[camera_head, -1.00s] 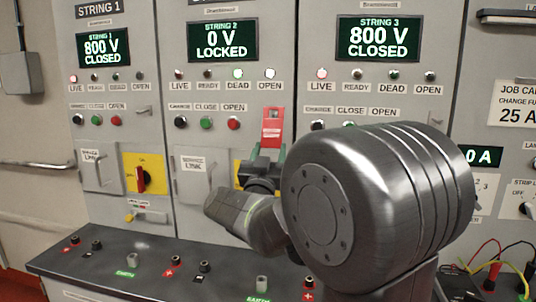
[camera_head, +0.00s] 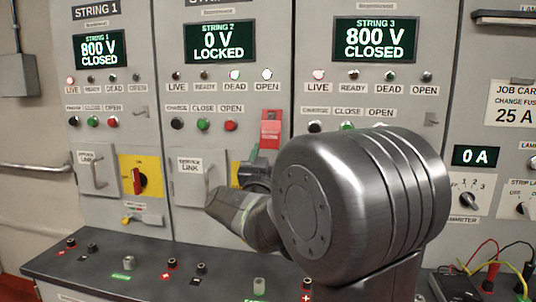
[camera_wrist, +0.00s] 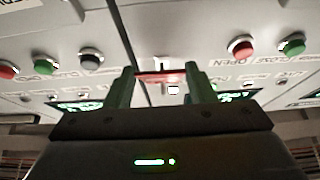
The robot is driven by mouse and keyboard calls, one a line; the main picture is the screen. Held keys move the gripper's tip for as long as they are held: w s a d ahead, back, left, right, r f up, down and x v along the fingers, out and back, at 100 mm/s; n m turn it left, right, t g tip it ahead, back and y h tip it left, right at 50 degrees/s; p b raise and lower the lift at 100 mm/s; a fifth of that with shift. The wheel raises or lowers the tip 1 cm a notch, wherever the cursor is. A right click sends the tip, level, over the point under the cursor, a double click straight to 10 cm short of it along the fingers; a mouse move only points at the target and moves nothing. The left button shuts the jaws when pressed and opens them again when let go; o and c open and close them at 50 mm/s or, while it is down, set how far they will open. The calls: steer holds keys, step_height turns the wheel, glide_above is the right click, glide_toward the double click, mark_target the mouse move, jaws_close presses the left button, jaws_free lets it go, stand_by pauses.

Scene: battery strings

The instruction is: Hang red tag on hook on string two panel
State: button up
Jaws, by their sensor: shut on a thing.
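The red tag (camera_head: 270,128) is upright in front of the string two panel (camera_head: 222,140), right of its red OPEN button (camera_head: 230,125). My gripper (camera_head: 262,158) holds the tag from below, and my arm hides much of it. In the wrist view the two green fingers (camera_wrist: 160,88) stand either side of the red tag (camera_wrist: 160,76), seen nearly edge-on. A small pale fitting (camera_wrist: 158,62) shows close to the tag; I cannot tell whether it is the hook. The string two hook is not clearly visible in the head view, and contact with the tag cannot be told.
String one (camera_head: 100,50) and string three (camera_head: 375,40) screens read 800 V CLOSED; string two (camera_head: 222,42) reads 0 V LOCKED. A service link handle (camera_head: 207,185) sticks out left of my gripper. A ledge with terminals (camera_head: 122,262) runs below. Test leads (camera_head: 492,272) lie at right.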

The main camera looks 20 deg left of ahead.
steer(key=o, duration=1.4)
steer(key=shift+c, duration=0.2)
steer(key=b+v, duration=0.2)
steer(key=v, duration=1.2)
steer(key=shift+w, duration=0.2)
steer(key=p+x, duration=0.2)
steer(key=x, duration=1.1)
steer(key=shift+w+a+r, duration=0.1)
steer(key=shift+w+r, duration=0.2)
steer(key=shift+s+r+p, duration=0.2)
steer(key=shift+s+p, duration=0.25)
steer(key=shift+s, duration=0.05)
steer(key=shift+f, duration=0.1)
